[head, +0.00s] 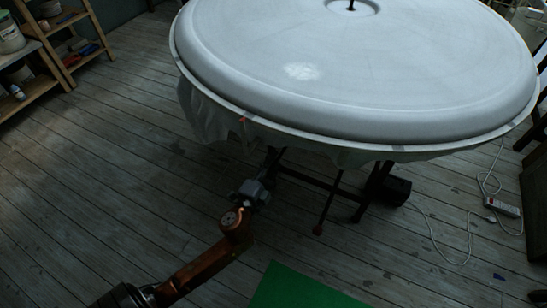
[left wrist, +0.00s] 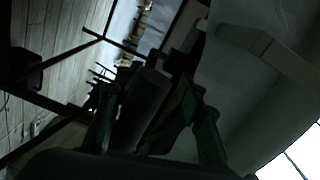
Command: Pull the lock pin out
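My left gripper (head: 268,168) reaches in from the bottom left to the frame under the near rim of the large round plaster wheel (head: 400,85). In the left wrist view its two fingers (left wrist: 158,122) stand well apart. A dark grey cylindrical part (left wrist: 143,108) lies between or just beyond them, and I see gaps beside it. I cannot tell whether it is the lock pin or whether a finger touches it. No lock pin can be made out for certain; the underside is dark and partly hidden by the rim and cloth. My right gripper is out of view.
Pale cloth (head: 203,115) hangs from the rim. A green mat (head: 300,288) lies in front. A power strip (head: 502,207) and cables lie at right; shelves (head: 65,40) stand at left.

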